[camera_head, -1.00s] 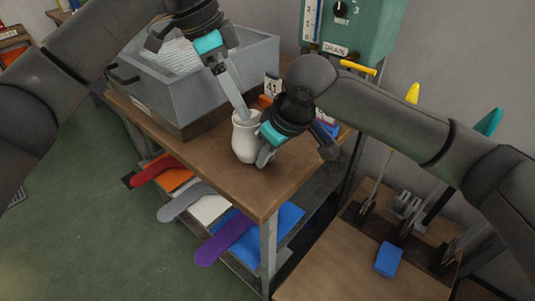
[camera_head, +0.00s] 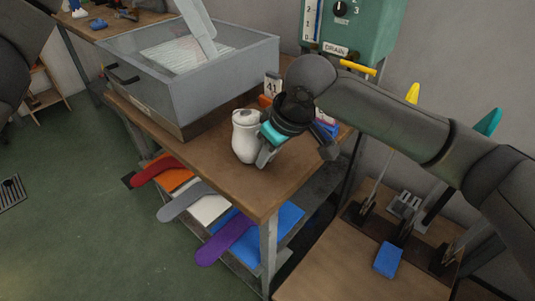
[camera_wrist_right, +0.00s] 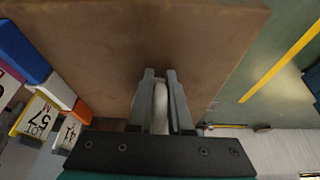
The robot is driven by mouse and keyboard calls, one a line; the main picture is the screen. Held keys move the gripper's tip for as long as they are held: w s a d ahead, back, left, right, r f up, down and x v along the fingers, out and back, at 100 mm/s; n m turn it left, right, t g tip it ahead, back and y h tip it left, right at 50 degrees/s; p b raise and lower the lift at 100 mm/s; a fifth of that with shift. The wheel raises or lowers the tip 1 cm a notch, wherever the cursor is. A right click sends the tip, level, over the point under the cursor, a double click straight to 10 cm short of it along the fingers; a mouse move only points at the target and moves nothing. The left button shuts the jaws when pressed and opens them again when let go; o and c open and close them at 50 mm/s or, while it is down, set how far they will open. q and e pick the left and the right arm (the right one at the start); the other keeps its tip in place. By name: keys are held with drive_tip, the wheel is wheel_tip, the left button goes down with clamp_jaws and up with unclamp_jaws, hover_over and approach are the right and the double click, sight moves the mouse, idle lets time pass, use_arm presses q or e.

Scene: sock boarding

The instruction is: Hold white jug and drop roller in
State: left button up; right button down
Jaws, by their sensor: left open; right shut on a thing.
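The white jug (camera_head: 245,138) stands upright near the front of the wooden table. My right gripper (camera_head: 265,155) reaches it from the right, at its near right side. In the right wrist view its fingers (camera_wrist_right: 160,75) are shut on a narrow white part of the jug (camera_wrist_right: 160,108), which looks like the handle. I see no roller for certain; the jug's mouth is small in the head view and I cannot tell what is inside. My left gripper is out of view; only dark parts of my left arm show at the left edge.
A grey basin (camera_head: 165,92) stands behind the jug, with a ribbed white board (camera_head: 185,55) inside. A number 41 card (camera_head: 272,86) and colored boxes stand behind my right gripper. Red (camera_head: 157,168), grey and purple (camera_head: 226,238) boards stick out below the table. The table's front is clear.

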drive_tip(key=c, duration=0.8)
unclamp_jaws()
drive_tip(key=shift+o, duration=0.2)
drive_tip(key=shift+r, duration=0.1)
drive_tip(key=v, duration=1.2)
